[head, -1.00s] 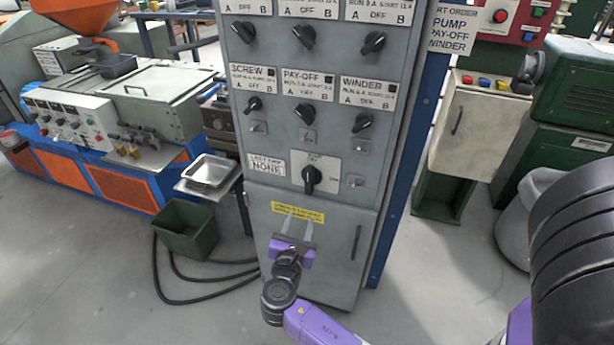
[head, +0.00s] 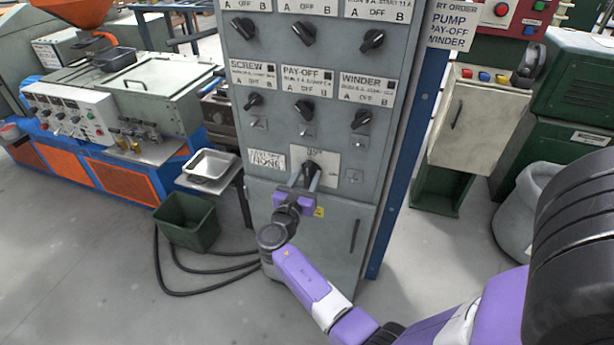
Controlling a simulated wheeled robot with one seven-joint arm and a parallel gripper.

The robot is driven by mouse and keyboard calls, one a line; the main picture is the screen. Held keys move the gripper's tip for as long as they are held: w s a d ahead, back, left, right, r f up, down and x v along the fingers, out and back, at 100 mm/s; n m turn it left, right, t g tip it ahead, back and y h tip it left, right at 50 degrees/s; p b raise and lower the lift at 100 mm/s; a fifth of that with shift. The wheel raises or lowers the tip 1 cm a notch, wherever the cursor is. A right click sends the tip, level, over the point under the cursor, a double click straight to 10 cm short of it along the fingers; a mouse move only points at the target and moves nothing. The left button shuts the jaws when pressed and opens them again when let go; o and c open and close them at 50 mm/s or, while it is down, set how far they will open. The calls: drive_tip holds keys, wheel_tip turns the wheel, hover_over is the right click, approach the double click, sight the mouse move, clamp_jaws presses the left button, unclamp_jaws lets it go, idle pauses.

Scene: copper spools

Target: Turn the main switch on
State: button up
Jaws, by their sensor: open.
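The main switch (head: 312,168) is a black rotary handle on a pale square plate, low on the grey control cabinet (head: 362,225). Its knob is partly hidden by my gripper's fingers. My gripper (head: 311,178) has a purple body and two grey fingers pointing up at the switch. The fingers are open, one at each side of the handle's lower part. I cannot tell whether they touch it.
Rows of black selector knobs, such as the screw knob (head: 254,100), pay-off knob (head: 304,108) and winder knob (head: 361,118), sit just above. A green bin (head: 188,224), a metal tray (head: 210,165) and black cables stand left. A blue post (head: 402,180) edges the cabinet's right.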

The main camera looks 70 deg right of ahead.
clamp_jaws()
drive_tip(key=shift+f+m+b, duration=0.1)
drive_tip(key=shift+m+b, duration=0.2)
drive_tip(key=shift+b, duration=0.1)
drive_tip(key=m+b, duration=0.1)
drive_tip(key=m, duration=0.1)
drive_tip(key=m+b, duration=0.1)
drive_tip(key=m, duration=0.1)
drive_tip(key=shift+s+f+b, duration=0.15)
drive_tip(key=shift+s+b, duration=0.05)
drive_tip(key=shift+b, duration=0.2)
drive_tip(key=m+b, duration=0.3)
drive_tip(key=m, duration=0.1)
drive_tip(key=shift+s+f+m+b, duration=0.15)
drive_tip(key=shift+m+b, duration=0.15)
drive_tip(key=shift+b, duration=0.1)
drive_tip(key=m+b, duration=0.4)
drive_tip(key=shift+s+f, duration=0.1)
drive_tip(key=shift+f, duration=0.1)
drive_tip(key=m+b, duration=0.4)
drive_tip(key=shift+m, duration=0.4)
